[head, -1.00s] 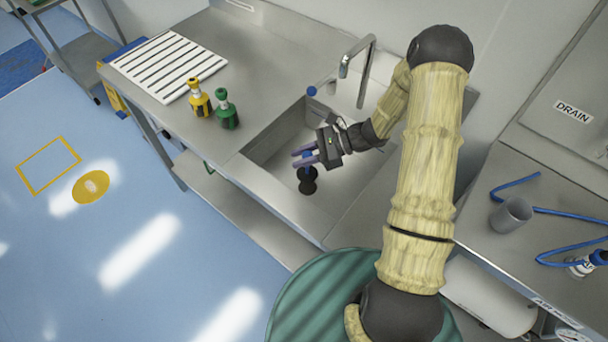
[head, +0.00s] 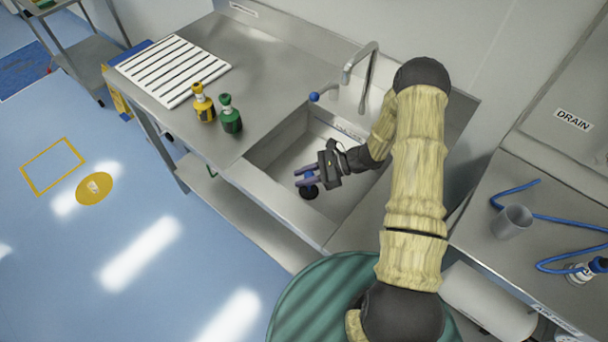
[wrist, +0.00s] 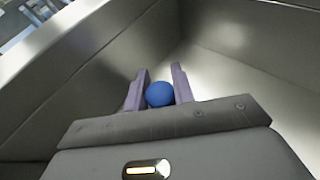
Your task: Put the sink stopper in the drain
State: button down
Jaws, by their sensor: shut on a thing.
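My gripper (head: 308,177) is inside the sink basin (head: 290,160), with its fingers shut on the blue knob of the sink stopper (head: 310,192). In the wrist view my gripper (wrist: 159,92) has the round blue knob of the stopper (wrist: 160,94) between its two purple fingers. The stopper's dark disc shows just below the fingers in the head view, low in the basin. The drain hole is hidden, and I cannot tell whether the disc touches the basin floor.
The basin walls stand close around my gripper. A faucet (head: 362,70) and a blue-tipped lever (head: 314,97) are at the back. A yellow bottle (head: 203,103), a green bottle (head: 230,115) and a ribbed white board (head: 172,70) are on the left counter.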

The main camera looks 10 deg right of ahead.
jog(key=shift+f, duration=0.1)
jog(key=c, duration=1.2)
grip_release()
jog(key=shift+o, duration=0.2)
jog(key=shift+r, duration=0.25)
jog(key=shift+w+d, duration=0.1)
jog(key=shift+d, duration=0.2)
jog(key=b+v, duration=0.1)
jog(key=v, duration=0.6)
jog(key=shift+b, duration=0.35)
